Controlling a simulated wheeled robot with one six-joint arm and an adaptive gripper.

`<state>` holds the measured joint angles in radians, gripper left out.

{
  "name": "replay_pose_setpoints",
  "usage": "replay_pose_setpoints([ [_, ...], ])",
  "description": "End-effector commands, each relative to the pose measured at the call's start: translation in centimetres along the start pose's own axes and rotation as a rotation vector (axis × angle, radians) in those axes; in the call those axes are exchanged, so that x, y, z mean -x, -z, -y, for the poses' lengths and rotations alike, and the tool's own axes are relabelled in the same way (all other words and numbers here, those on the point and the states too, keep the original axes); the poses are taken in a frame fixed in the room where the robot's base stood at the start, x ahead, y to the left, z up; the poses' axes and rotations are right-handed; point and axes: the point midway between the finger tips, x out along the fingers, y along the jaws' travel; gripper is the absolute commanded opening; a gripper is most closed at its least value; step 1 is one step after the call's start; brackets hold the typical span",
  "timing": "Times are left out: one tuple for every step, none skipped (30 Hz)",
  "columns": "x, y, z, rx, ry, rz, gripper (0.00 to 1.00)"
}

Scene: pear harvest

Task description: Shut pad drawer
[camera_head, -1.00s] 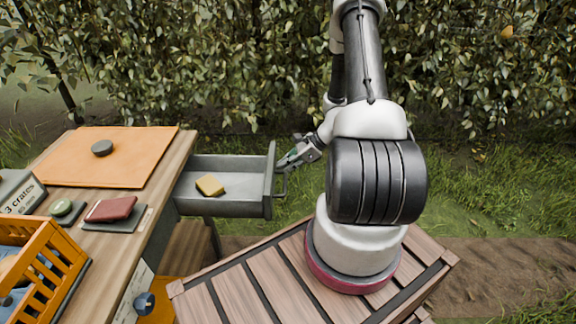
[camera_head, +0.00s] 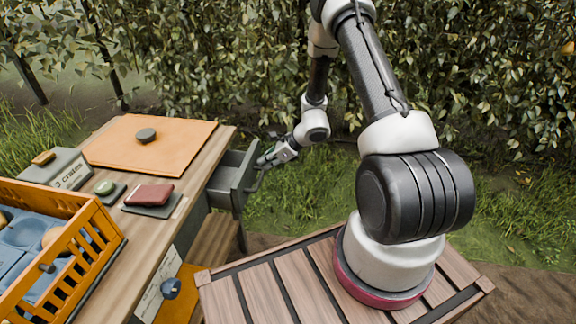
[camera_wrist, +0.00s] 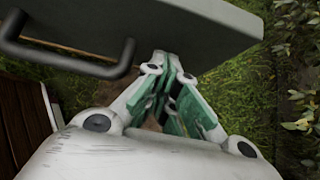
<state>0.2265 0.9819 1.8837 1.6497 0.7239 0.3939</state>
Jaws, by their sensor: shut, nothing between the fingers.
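The pad drawer (camera_head: 233,178) is a grey drawer in the right side of the wooden table. It stands partly open, a short way out. Its front panel (camera_wrist: 190,30) and dark bar handle (camera_wrist: 70,62) fill the top of the wrist view. My gripper (camera_head: 264,160) is at the outer face of the drawer front, close to its far end. In the wrist view my gripper (camera_wrist: 167,62) has its green-padded fingers together and empty, with the tips at the panel's lower edge. I cannot tell for sure whether they touch it. The drawer's inside is mostly hidden.
On the table (camera_head: 140,229) are an orange board (camera_head: 180,150) with a dark round knob, a red pad (camera_head: 150,194) on a grey plate, a green-topped round piece (camera_head: 104,187), a grey labelled box (camera_head: 60,168) and an orange crate (camera_head: 84,270). A hedge stands behind.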

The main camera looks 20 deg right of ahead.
Motion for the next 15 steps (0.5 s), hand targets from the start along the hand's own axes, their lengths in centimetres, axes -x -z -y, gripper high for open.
replay_pose_setpoints([
  [-1.0, -1.0, -0.1, 0.005, -0.003, 0.0, 0.0],
  [-1.5, -1.5, -0.1, 0.005, -0.002, 0.0, 0.0],
  [-2.2, -2.2, -0.1, 0.006, -0.002, 0.001, 0.0],
  [-2.7, -2.7, -0.1, 0.004, -0.002, 0.001, 0.0],
  [-3.1, -3.1, -0.1, 0.003, -0.002, 0.001, 0.0],
  [-3.7, -3.7, -0.1, 0.004, -0.001, 0.0, 0.0],
  [-4.1, -4.1, -0.1, 0.003, -0.001, 0.0, 0.0],
  [-4.5, -4.4, -0.1, 0.003, -0.002, 0.0, 0.0],
  [-4.9, -4.9, -0.1, 0.003, -0.001, 0.0, 0.0],
  [-5.3, -5.2, 0.0, 0.003, -0.001, 0.0, 0.0],
  [-5.6, -5.5, -0.1, 0.002, -0.002, 0.0, 0.0],
  [-5.9, -5.8, -0.1, 0.002, -0.002, 0.0, 0.0],
  [-6.1, -6.1, 0.0, 0.002, -0.001, 0.0, 0.0],
  [-6.3, -6.3, 0.0, 0.002, -0.001, 0.0, 0.0],
  [-6.6, -6.5, 0.0, 0.001, -0.001, -0.001, 0.0],
])
